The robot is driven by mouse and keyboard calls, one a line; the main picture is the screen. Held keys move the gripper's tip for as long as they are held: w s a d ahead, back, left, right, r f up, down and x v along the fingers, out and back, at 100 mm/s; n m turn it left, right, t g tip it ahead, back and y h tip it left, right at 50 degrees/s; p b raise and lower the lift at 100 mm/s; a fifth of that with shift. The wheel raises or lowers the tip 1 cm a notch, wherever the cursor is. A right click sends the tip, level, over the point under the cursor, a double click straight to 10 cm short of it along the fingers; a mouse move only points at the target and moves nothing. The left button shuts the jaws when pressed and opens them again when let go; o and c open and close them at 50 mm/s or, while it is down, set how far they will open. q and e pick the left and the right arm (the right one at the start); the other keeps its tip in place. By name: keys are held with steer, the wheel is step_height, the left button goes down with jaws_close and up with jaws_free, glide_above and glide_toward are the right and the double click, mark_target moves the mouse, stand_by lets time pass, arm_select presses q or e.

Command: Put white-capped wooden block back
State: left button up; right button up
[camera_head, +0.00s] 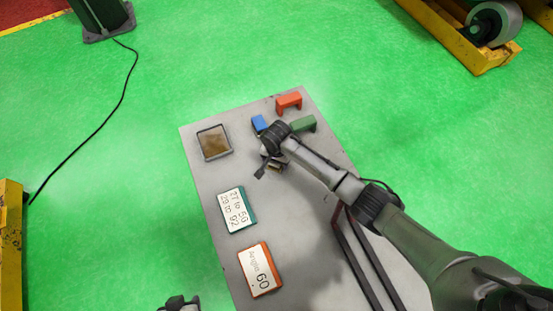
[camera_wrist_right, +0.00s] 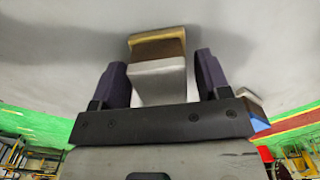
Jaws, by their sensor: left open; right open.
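The white-capped wooden block (camera_wrist_right: 158,70) shows in the right wrist view, with a white face nearest me, a brown middle and a golden far edge. It stands between the two dark fingers of my right gripper (camera_wrist_right: 160,72), with a visible gap on each side. In the head view my right gripper (camera_head: 271,166) is low over the grey table, just below the coloured blocks, and mostly hides the block. My right gripper is open. My left gripper (camera_head: 180,303) shows only in part at the bottom edge, off the table's left side, and is open.
A blue block (camera_head: 259,122), a green block (camera_head: 303,124) and a red block (camera_head: 289,101) stand near the gripper. A square tray (camera_head: 213,142) with a brown inside lies at the left. Two labelled plates, teal-edged (camera_head: 237,210) and orange-edged (camera_head: 259,269), lie lower on the table.

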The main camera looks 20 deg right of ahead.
step_height(320, 180, up, 10)
steer(key=shift+r+p, duration=0.2)
steer(key=shift+p, duration=0.85)
steer(key=shift+r, duration=0.95)
steer(key=s+f+n, duration=0.2)
steer(key=s, duration=0.4)
steer(key=s+f+n+t+y, duration=0.1)
steer(key=s+f+n, duration=0.1)
steer(key=s, duration=0.3)
steer(key=s+a+f+n, duration=0.1)
steer(key=s+f+n, duration=0.1)
steer(key=s, duration=0.4)
steer(key=shift+s+t+y, duration=0.3)
steer(key=shift+s+t, duration=0.05)
steer(key=shift+t, duration=0.05)
steer(key=s+d+r+n+t, duration=0.1)
steer(key=s+d+r+n, duration=0.1)
steer(key=s, duration=0.5)
steer(key=s+d+r+n+h, duration=0.1)
steer(key=s+d+r+n, duration=0.1)
steer(key=s+d, duration=0.3)
steer(key=s, duration=0.3)
steer(key=shift+r+n+t, duration=0.3)
steer(key=shift+r+t, duration=0.05)
steer(key=shift+t, duration=0.05)
